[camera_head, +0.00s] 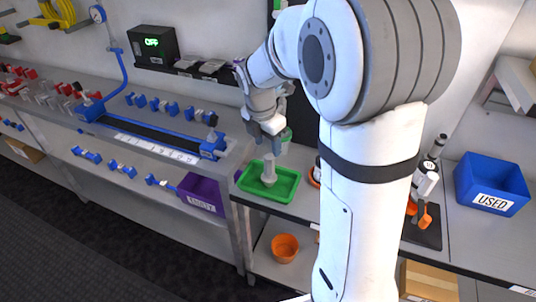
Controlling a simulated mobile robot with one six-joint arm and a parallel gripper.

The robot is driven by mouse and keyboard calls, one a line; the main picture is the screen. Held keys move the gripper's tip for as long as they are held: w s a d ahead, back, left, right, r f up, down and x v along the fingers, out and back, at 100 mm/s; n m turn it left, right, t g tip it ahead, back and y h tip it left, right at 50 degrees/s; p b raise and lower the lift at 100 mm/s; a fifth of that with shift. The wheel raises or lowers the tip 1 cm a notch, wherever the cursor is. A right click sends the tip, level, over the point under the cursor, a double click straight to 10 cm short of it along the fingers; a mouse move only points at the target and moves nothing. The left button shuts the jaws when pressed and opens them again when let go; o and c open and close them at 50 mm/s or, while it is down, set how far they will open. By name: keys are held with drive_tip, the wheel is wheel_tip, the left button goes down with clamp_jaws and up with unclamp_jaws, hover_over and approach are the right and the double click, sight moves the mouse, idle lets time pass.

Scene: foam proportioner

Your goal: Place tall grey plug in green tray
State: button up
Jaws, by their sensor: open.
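The tall grey plug (268,170) stands upright in the green tray (287,188), near the middle of its floor. The tray sits on the grey bench top, left of my arm. My gripper (275,147) is open just above the plug and points down. Its fingertips are small in this view, and I cannot tell whether they touch the plug's top.
A purple bin (203,193) is left of the tray, and a blue bin marked USED (491,185) stands at the right. An orange bowl (285,247) is on the lower shelf. A blue-ended rig (150,132) lies along the left bench. My arm hides part of the right bench.

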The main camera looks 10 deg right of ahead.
drive_tip(key=r, duration=0.3)
drive_tip(key=shift+s+a+r, duration=0.15)
drive_tip(key=shift+a+r, duration=0.05)
drive_tip(key=shift+r, duration=0.1)
drive_tip(key=shift+s+r, duration=0.1)
drive_tip(key=shift+r, duration=0.15)
drive_tip(key=s+d+r+m+t+y, duration=0.1)
drive_tip(key=s+m+t, duration=0.1)
drive_tip(key=s+m, duration=1.8)
drive_tip(key=m, duration=0.4)
drive_tip(key=shift+s+y, duration=0.2)
drive_tip(key=shift+y, duration=0.1)
drive_tip(key=shift+d, duration=0.1)
